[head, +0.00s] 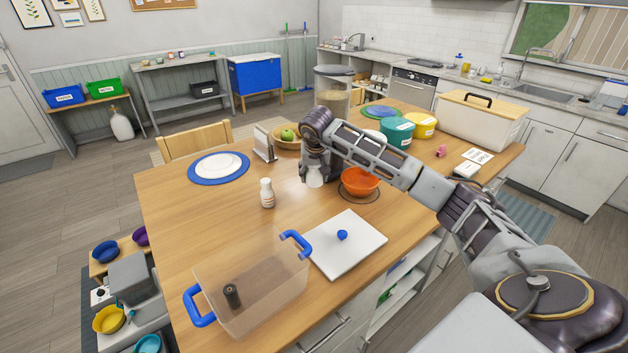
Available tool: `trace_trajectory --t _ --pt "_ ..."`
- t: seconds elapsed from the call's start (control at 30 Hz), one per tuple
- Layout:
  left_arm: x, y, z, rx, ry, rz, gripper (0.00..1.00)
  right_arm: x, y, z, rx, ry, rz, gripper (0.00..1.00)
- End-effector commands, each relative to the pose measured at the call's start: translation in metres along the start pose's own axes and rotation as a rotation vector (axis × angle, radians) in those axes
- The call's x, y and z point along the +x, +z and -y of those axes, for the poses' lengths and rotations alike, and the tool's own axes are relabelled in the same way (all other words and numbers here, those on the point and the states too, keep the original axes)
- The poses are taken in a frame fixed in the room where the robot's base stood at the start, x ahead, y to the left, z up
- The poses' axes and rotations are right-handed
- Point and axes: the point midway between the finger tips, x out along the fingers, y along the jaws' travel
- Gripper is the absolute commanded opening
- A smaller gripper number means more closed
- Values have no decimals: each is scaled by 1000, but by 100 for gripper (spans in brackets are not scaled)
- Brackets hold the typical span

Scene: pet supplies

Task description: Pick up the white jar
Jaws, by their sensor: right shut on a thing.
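My right gripper (315,172) reaches in from the right, pointing down over the middle of the wooden table. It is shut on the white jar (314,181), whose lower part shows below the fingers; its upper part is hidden. I cannot tell whether the jar touches the table. A white bottle-shaped container (267,194) stands upright on the table to the left of the gripper, apart from it. My left gripper is not in view.
An orange bowl (360,183) sits just right of the gripper. A wooden bowl (288,143) and a tilted stand (264,143) are behind it. A clear bin (270,293) with blue handles and a white lid (345,255) lie in front. The table's left part is mostly clear.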

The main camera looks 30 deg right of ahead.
Motion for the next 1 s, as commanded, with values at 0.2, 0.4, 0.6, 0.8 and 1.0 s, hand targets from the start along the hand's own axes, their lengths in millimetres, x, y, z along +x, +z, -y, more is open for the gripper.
trace_trajectory --t 0.2,0.4,0.6,0.8,1.0 --pt "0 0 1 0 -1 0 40 -4 -1 0 0 0 0 27" --pt "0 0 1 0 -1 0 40 -3 -1 0 0 0 0 27" --pt "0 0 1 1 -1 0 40 -3 -1 0 0 0 0 27" --pt "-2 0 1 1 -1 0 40 -6 1 2 -1 0 0 27" --pt "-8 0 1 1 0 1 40 -17 8 7 -2 0 0 27"
